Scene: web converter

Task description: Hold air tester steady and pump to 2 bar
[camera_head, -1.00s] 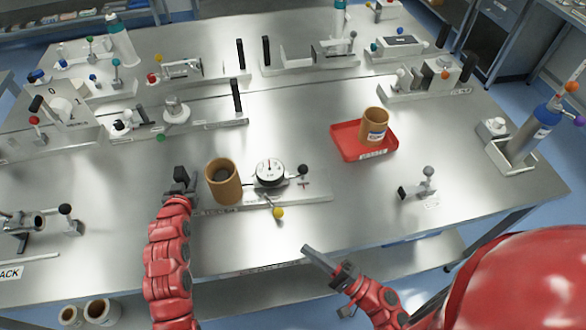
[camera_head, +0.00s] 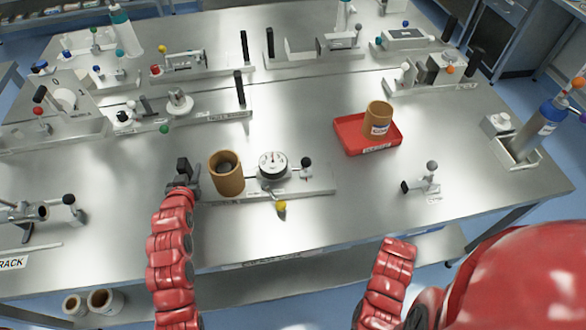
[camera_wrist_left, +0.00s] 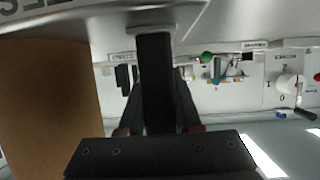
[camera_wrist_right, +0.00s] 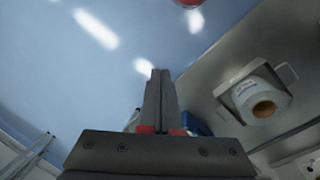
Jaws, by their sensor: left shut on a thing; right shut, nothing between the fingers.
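The air tester stands on the table's near middle. Its pale base plate (camera_head: 318,189) carries a brown open-topped cylinder (camera_head: 227,176), a round white-faced gauge (camera_head: 272,165), a black knob (camera_head: 306,162) at the right and a yellow knob (camera_head: 281,206) in front. The gauge reading is too small to tell. My left gripper (camera_head: 186,174) is shut on a dark upright handle (camera_wrist_left: 155,60) at the tester's left end; the brown cylinder also shows in the left wrist view (camera_wrist_left: 45,100). My right gripper (camera_wrist_right: 160,92) is shut and empty; the head view does not show its fingers.
A red tray (camera_head: 352,136) with a brown cup (camera_head: 378,118) stands to the right. A small grey-knobbed fixture (camera_head: 428,180) is right of it. Other fixtures line the back and left. The table between tester and red tray is clear. The right wrist view shows blue floor and a roll (camera_wrist_right: 262,100).

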